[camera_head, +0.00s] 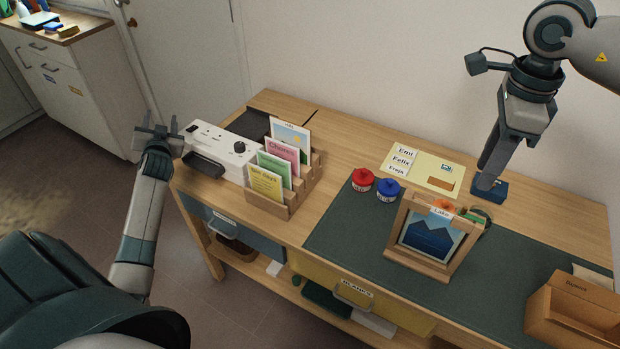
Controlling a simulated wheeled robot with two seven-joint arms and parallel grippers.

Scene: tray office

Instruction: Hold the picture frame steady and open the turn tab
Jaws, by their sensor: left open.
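The picture frame (456,269) is wooden, stands upright on the dark green mat and holds a blue mountain picture with a small label at its top. Small orange and green parts show at its top edge; I cannot tell whether either is the turn tab. My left gripper (157,131) is open and empty, beside the desk's left end and far from the frame. My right gripper (486,181) points down at a dark blue block (493,193) behind the frame. Its fingertips are at the block, and I cannot tell whether they grip it.
A red pot (362,180) and a blue pot (387,190) stand left of the frame. A wooden card rack (290,205) and a white power box (215,146) are further left. A cardboard box (570,312) stands at right. The mat's left front is clear.

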